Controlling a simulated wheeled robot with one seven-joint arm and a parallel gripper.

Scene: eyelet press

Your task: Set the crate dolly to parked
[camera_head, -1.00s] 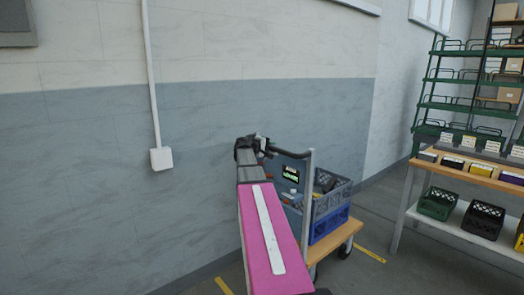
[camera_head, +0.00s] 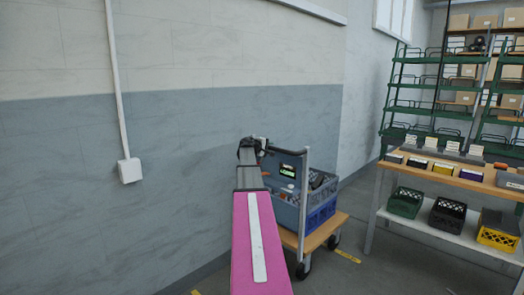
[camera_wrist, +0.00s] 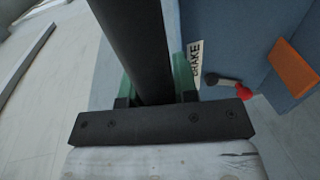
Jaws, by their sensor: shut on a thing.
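The crate dolly has a wooden deck (camera_head: 336,222), a grey upright post (camera_head: 304,190) and a dark push handle (camera_head: 287,151). My gripper (camera_head: 251,150) is at the left end of that handle. In the wrist view, my gripper (camera_wrist: 158,88) is shut on the thick black handle bar (camera_wrist: 135,40), with green finger pads on both sides. To the right of the bar is a white BRAKE label (camera_wrist: 194,62) on a blue panel. Beside it is a small dark lever with a red knob (camera_wrist: 243,92). An orange piece (camera_wrist: 296,66) lies further right.
Stacked crates (camera_head: 321,212) ride on the deck. The wall (camera_head: 180,180) runs along the left. A workbench (camera_head: 450,177) with bins and green racks (camera_head: 430,90) stands right. Yellow floor marks (camera_head: 347,255) show near the dolly. Grey floor lies between dolly and bench.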

